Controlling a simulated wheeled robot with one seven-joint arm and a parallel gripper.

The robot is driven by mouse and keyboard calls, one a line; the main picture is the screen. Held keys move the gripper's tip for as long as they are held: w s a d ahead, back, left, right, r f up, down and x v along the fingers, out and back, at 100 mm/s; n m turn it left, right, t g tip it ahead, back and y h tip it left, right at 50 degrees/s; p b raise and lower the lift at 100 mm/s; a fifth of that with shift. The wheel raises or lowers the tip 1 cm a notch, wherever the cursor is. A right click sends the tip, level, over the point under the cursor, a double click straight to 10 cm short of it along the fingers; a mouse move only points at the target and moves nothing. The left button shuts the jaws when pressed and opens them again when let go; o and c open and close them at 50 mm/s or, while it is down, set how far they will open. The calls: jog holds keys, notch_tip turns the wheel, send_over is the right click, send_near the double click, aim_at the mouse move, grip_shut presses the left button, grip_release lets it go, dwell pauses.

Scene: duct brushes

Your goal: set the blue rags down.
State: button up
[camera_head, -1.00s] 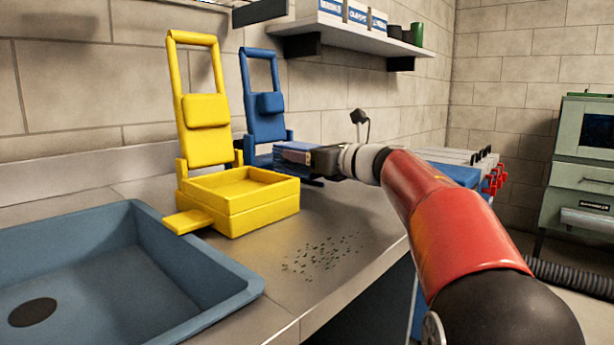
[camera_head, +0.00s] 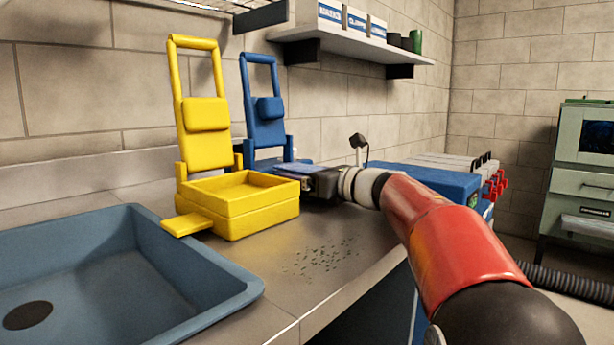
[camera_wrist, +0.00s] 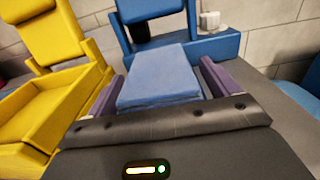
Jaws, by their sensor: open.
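The folded blue rags (camera_wrist: 160,78) lie flat between the two fingers of my gripper (camera_wrist: 162,88) in the wrist view, with gaps at the sides. The jaws are open. A blue upright holder (camera_wrist: 190,42) with a low blue base stands just beyond the rags. In the head view my gripper (camera_head: 308,182) is low over the counter, behind the yellow tray's right side. A sliver of the rags (camera_head: 298,170) shows there, in front of the blue holder (camera_head: 266,118). What lies under the rags is hidden.
A yellow holder with a tray (camera_head: 245,208) stands left of my gripper, close by. A blue-grey sink basin (camera_head: 215,275) is at the front left. Dark specks (camera_head: 320,258) lie on the counter. A blue case (camera_head: 440,182) is at the right, and a shelf (camera_head: 350,45) hangs above.

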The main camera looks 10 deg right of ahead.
jog(key=shift+r, duration=0.15)
jog(key=b+v, duration=0.1)
jog(key=v, duration=1.1)
